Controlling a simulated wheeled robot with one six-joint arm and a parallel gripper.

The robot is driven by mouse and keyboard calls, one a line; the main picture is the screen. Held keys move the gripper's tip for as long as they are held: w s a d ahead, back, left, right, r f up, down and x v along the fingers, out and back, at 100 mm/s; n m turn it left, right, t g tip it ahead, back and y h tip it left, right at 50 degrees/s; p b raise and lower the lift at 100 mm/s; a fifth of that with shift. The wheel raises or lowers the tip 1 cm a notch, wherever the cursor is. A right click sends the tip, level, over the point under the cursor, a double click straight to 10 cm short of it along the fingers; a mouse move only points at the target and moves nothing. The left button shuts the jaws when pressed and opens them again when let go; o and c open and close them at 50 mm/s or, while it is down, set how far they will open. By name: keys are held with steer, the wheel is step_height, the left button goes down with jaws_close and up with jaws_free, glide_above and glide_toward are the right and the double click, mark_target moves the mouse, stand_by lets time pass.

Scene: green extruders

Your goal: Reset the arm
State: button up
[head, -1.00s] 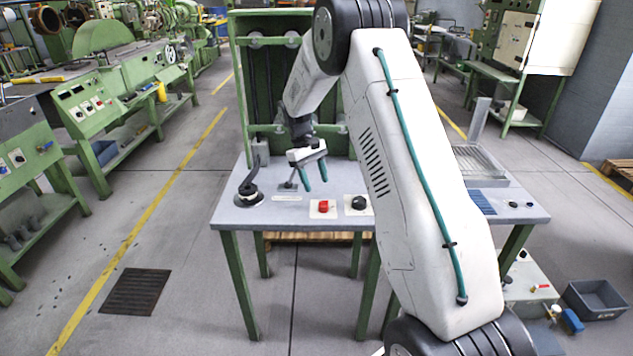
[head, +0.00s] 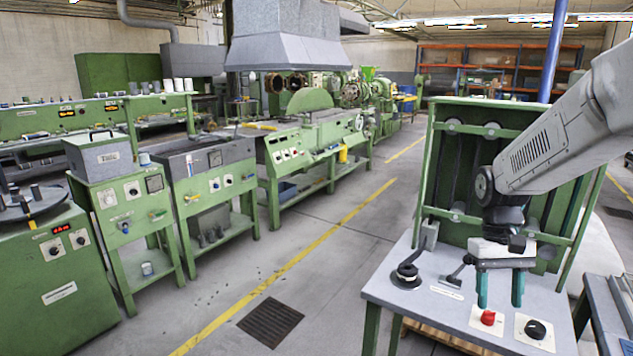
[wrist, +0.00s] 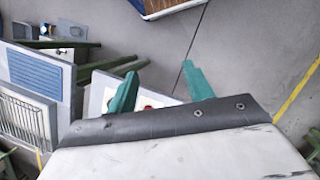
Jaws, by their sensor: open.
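My gripper (head: 501,290) hangs over the small workbench at the right in the head view, its two teal fingers pointing down and spread apart with nothing between them. In the wrist view the open fingers (wrist: 160,90) also show empty, with the bench edge and floor beyond. My arm reaches in from the right edge of the head view. The grey bench top (head: 398,305) bears a red button (head: 488,317) and a black knob (head: 536,329) close below the fingers. Whether the fingertips touch the bench cannot be told.
A green frame (head: 440,150) stands behind the gripper on the bench. A black round-based fixture (head: 407,275) and a small stand (head: 456,277) are left of the fingers. Green machines (head: 210,185) line the left. The floor with a yellow line (head: 290,262) and a grate (head: 270,322) is clear.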

steer(key=s+a+r+t, duration=0.1)
steer(key=s+a+r, duration=0.2)
steer(key=s, duration=0.4)
steer(key=s+a+r+t, duration=0.2)
steer(key=s+r, duration=0.1)
steer(key=s, duration=0.4)
steer(key=s+a+r+t, duration=0.2)
steer(key=s+a+r, duration=0.1)
steer(key=s, duration=0.4)
steer(key=shift+s+a+r+n, duration=0.15)
steer(key=shift+s+a+n, duration=0.15)
steer(key=shift+s+n, duration=0.1)
